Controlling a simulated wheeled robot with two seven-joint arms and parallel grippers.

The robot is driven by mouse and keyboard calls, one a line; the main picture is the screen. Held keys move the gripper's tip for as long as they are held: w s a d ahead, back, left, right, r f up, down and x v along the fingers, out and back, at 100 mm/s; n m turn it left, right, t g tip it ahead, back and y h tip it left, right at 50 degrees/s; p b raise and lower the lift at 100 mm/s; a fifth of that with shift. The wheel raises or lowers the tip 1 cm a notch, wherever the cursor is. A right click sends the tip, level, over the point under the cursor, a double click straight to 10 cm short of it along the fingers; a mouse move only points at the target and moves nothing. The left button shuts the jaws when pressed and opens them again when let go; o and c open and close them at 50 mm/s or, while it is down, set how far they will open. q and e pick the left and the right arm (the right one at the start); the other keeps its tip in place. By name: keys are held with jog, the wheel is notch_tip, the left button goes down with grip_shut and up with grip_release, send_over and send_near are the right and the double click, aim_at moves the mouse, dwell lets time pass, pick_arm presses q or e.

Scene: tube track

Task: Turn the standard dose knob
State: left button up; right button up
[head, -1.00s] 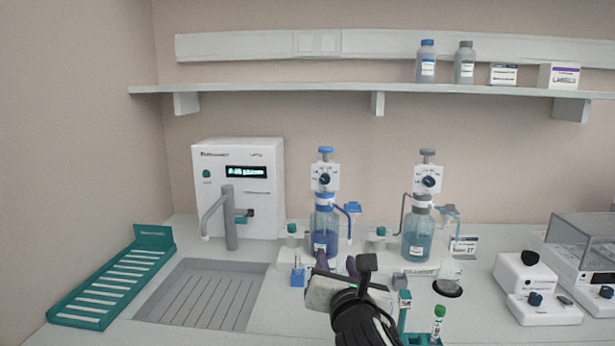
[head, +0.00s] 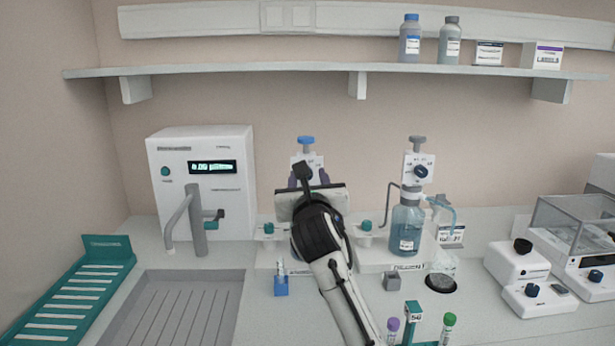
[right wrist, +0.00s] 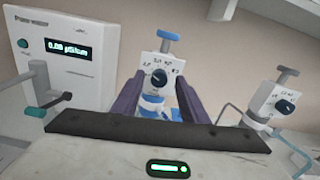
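The blue-topped dispenser (head: 306,141) stands left of the grey-topped one. My right gripper (head: 308,179) is in front of this head and hides the knob and most of the blue bottle in the head view. Its two purple fingers (right wrist: 158,84) are open, one on each side of the knob, with a visible gap on both sides. I cannot tell how far the fingertips are from the knob in depth. My left gripper is out of view.
The grey-topped dispenser (head: 407,228), with its own knob (head: 421,171), stands to the right. A white water unit (head: 202,213) with a spout is at left, beside a sink (head: 185,310) and teal rack (head: 80,297). A teal tube stand (head: 413,318) is in front.

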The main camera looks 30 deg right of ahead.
jog(key=shift+w+d, duration=0.2)
jog(key=shift+w, duration=0.25)
grip_shut()
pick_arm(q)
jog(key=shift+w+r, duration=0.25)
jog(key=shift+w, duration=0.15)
pick_arm(e)
jog(key=shift+f+m, duration=0.1)
jog(key=shift+m, duration=0.2)
jog(key=shift+f+m, duration=0.15)
jog(key=shift+m, duration=7.25)
